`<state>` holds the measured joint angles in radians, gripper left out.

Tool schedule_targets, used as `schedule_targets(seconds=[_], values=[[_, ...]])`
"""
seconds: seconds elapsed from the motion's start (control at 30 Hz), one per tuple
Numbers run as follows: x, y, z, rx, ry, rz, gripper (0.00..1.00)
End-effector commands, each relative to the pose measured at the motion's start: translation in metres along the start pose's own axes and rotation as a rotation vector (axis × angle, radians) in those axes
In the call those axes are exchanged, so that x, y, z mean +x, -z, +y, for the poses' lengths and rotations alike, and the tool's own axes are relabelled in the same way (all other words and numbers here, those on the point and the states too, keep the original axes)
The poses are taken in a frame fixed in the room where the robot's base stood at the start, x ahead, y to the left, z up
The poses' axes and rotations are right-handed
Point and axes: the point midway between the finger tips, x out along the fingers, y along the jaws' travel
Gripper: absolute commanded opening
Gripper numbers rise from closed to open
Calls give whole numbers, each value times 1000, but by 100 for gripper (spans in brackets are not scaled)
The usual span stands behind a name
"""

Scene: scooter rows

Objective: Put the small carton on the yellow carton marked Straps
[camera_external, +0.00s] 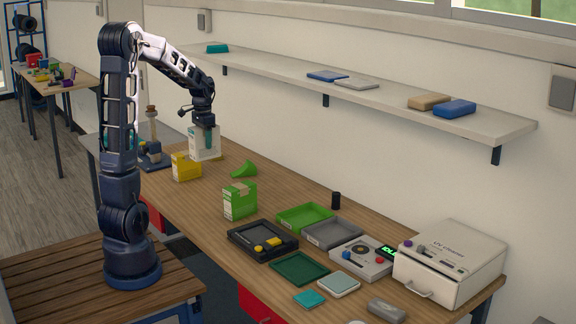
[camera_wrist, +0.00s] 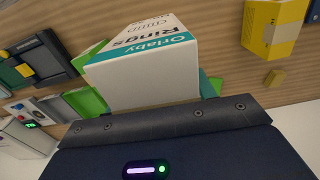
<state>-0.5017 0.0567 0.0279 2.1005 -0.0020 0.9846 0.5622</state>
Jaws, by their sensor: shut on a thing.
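A white carton with a teal band (camera_external: 199,151) is in my gripper (camera_external: 208,138), beyond and to the right of the yellow carton in the external view. In the wrist view the carton (camera_wrist: 150,90) fills the middle, with "Orlaby Rings" on its band, and a teal finger shows at its right side. I cannot tell whether it touches the table. The yellow carton (camera_external: 186,167) stands on the wooden table; it also shows at the upper right of the wrist view (camera_wrist: 272,27). Its lettering is too small to read.
A green carton (camera_external: 239,202) and a green funnel (camera_external: 244,169) stand nearby on the table. Trays (camera_external: 304,217) and devices (camera_external: 452,262) crowd the right part. A stand with a post (camera_external: 153,150) is at the far left. A wall shelf (camera_external: 380,98) runs above.

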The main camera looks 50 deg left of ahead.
Motion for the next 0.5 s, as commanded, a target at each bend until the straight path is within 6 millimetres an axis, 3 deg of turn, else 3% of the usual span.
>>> schedule_targets(seconds=[0.17,0.27,0.5], values=[[-16,4,-8,-2,1,1,26],[-26,11,-28,-8,0,2,26],[-67,33,-114,-22,0,2,26]])
